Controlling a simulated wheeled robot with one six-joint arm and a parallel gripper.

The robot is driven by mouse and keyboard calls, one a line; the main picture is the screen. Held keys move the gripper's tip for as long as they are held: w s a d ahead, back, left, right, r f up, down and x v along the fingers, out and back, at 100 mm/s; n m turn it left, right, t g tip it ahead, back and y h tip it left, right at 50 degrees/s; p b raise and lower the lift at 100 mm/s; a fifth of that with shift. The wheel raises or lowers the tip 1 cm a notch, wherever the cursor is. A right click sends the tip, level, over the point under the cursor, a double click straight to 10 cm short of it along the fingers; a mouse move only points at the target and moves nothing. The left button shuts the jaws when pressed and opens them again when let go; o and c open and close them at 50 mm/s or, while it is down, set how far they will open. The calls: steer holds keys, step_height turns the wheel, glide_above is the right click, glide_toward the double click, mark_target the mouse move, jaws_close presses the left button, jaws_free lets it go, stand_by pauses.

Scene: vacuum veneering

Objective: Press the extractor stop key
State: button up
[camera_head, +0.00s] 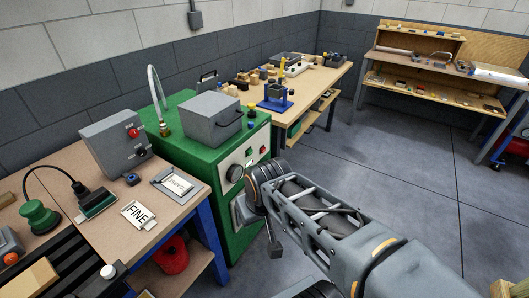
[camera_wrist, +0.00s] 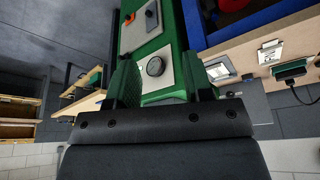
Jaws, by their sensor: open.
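A grey control box (camera_head: 113,143) with a red round button (camera_head: 134,133) stands on the left bench. Its small lettering is too blurred to read. The green machine (camera_head: 190,151) has a pale front panel with a round dial and small controls. I cannot tell which control is the extractor stop key. My gripper (camera_wrist: 160,80) is open and empty, its fingers spread in front of the green machine's front. In the head view it is partly hidden by my arm.
The left bench (camera_head: 192,208) holds a FINE card (camera_head: 138,214), a framed card and a green-based tool. A grey lidded box (camera_head: 213,121) sits on the green machine. A second bench and shelving stand behind. The floor (camera_head: 400,180) to the right is clear.

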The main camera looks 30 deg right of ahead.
jaws_close()
stand_by(1.0)
